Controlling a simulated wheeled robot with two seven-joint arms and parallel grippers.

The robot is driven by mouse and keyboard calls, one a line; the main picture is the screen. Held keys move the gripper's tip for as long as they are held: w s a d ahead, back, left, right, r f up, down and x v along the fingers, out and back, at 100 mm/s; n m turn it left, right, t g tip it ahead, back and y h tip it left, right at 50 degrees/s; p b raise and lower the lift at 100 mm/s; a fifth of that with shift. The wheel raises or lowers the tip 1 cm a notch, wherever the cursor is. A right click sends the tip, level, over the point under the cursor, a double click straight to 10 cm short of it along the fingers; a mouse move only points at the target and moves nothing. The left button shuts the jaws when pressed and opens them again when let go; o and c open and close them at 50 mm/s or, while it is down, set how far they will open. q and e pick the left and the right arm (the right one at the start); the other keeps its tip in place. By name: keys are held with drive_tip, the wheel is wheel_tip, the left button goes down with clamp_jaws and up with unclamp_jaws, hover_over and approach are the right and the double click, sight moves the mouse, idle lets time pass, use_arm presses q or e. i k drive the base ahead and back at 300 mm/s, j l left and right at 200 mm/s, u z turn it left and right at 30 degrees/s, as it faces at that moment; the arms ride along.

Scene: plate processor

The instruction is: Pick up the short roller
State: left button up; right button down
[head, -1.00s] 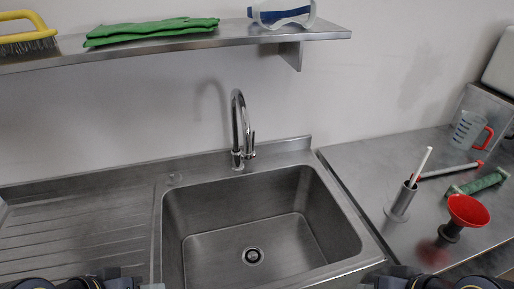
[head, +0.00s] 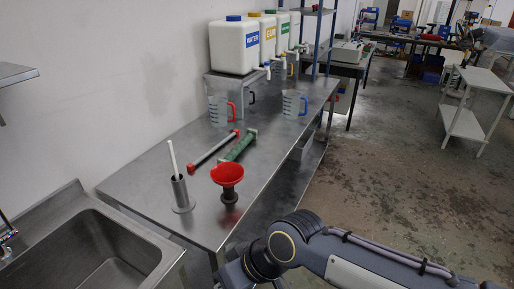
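Two rod-like tools lie side by side on the steel table. The other is a slightly longer, thin grey rod with red ends (head: 214,150), left of the green one. The green one looks the shorter. My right arm comes in from the lower right, and its wrist end (head: 238,272) is at the bottom edge, in front of and below the table edge, well apart from both tools. Its fingers cannot be made out. My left gripper is out of view.
A red funnel (head: 227,174) on a dark stand and a metal cylinder (head: 180,194) holding a white stick stand nearer than the rollers. Measuring jugs (head: 294,104) and white canisters (head: 236,46) are behind. The sink (head: 90,252) is at lower left; open floor lies right.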

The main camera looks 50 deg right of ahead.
sight(252, 134)
drive_tip(key=l, duration=0.95)
drive_tip(key=k+l, duration=0.15)
drive_tip(key=l, duration=1.7)
drive_tip(key=i+l, duration=0.15)
drive_tip(key=l, duration=0.25)
drive_tip(key=i+l, duration=0.1)
drive_tip(key=l, duration=0.3)
drive_tip(key=i+l, duration=0.15)
drive_tip(key=l, duration=0.25)
drive_tip(key=i+l, duration=0.1)
drive_tip(key=l, duration=0.3)
drive_tip(key=i+l, duration=0.15)
drive_tip(key=l, duration=0.25)
drive_tip(key=i+l, duration=0.35)
drive_tip(key=i, duration=0.15)
